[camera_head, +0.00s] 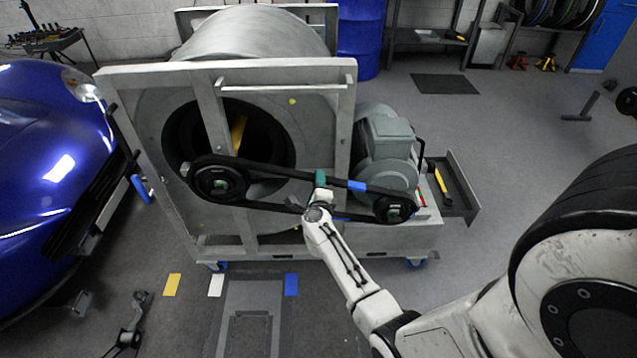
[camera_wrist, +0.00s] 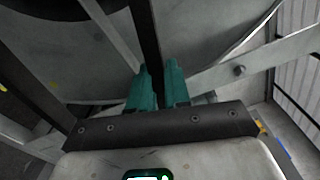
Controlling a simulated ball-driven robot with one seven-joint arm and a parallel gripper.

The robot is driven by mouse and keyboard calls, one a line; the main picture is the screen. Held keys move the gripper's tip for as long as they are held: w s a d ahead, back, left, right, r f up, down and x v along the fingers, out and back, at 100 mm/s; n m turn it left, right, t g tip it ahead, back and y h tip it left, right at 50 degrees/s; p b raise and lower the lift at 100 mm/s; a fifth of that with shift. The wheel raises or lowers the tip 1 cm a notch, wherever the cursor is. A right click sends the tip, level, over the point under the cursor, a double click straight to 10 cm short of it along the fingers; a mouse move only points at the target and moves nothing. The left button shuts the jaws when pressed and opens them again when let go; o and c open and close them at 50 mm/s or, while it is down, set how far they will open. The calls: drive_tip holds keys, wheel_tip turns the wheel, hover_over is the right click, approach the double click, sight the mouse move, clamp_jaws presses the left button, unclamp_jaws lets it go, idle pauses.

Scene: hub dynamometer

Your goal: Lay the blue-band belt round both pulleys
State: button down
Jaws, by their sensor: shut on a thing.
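The black belt with its blue band (camera_head: 357,186) runs between the larger left pulley (camera_head: 218,181) and the smaller right pulley (camera_head: 393,210) on the front of the machine. It appears to pass round both; I cannot tell whether it sits fully in the grooves. The blue band is on the upper run, nearer the right pulley. My gripper (camera_head: 320,178) reaches up from below, between the pulleys, its teal fingers shut on the upper run left of the band. In the wrist view, the black belt (camera_wrist: 146,40) enters between the teal fingertips (camera_wrist: 158,78).
A grey frame (camera_head: 235,75) surrounds the drum (camera_head: 255,35) behind the pulleys. A motor (camera_head: 386,145) stands behind the right pulley, with a side tray (camera_head: 458,190) beyond. A blue car (camera_head: 50,165) is close on the left. The floor at right is mostly clear.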

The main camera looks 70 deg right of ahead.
drive_tip(key=shift+a+f, duration=0.1)
drive_tip(key=shift+f, duration=0.05)
idle(0.7)
drive_tip(key=c, duration=0.6)
unclamp_jaws()
drive_tip(key=shift+a, duration=0.1)
drive_tip(key=p+v, duration=0.3)
drive_tip(key=v, duration=0.7)
idle(1.5)
drive_tip(key=shift+f, duration=0.1)
idle(0.5)
